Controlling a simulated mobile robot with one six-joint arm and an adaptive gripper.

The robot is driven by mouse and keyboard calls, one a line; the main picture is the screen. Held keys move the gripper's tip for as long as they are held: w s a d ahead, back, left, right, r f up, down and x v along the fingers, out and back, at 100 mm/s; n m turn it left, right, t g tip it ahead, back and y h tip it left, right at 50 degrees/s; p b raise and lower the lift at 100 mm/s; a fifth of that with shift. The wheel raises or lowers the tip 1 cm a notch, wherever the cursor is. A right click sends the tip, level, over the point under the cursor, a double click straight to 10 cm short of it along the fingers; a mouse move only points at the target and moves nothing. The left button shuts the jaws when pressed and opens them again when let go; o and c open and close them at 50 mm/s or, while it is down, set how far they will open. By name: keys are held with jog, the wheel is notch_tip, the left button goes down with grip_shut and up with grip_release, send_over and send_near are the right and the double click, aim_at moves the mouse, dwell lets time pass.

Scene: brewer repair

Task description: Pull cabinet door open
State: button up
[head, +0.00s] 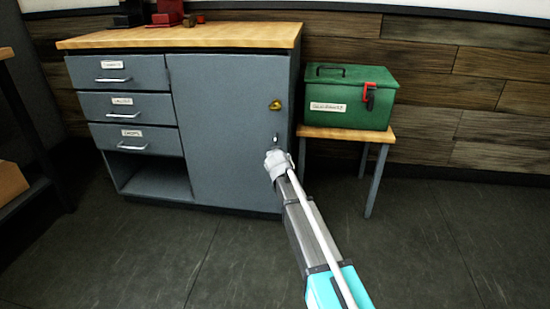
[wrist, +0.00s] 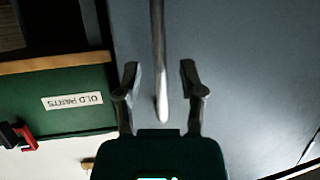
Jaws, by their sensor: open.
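The grey cabinet door (head: 220,125) fills the right part of the cabinet in the head view and looks shut. A brass-coloured fitting (head: 275,105) sits near its right edge. My gripper (head: 276,158) is at the door's right side, below that fitting. In the wrist view the door's grey face (wrist: 255,75) fills the right side. A metal bar handle (wrist: 158,50) runs between the open fingers of my gripper (wrist: 160,70), with a gap on each side. In the head view my gripper hides most of the handle; only a small tip shows above it.
A green toolbox (head: 345,97) with a red latch stands on a small wooden-topped table (head: 350,133), close to the right of the cabinet. Three labelled drawers (head: 125,105) and an open shelf are left of the door. Floor in front is clear.

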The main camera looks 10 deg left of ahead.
jog(key=shift+x, duration=1)
grip_shut()
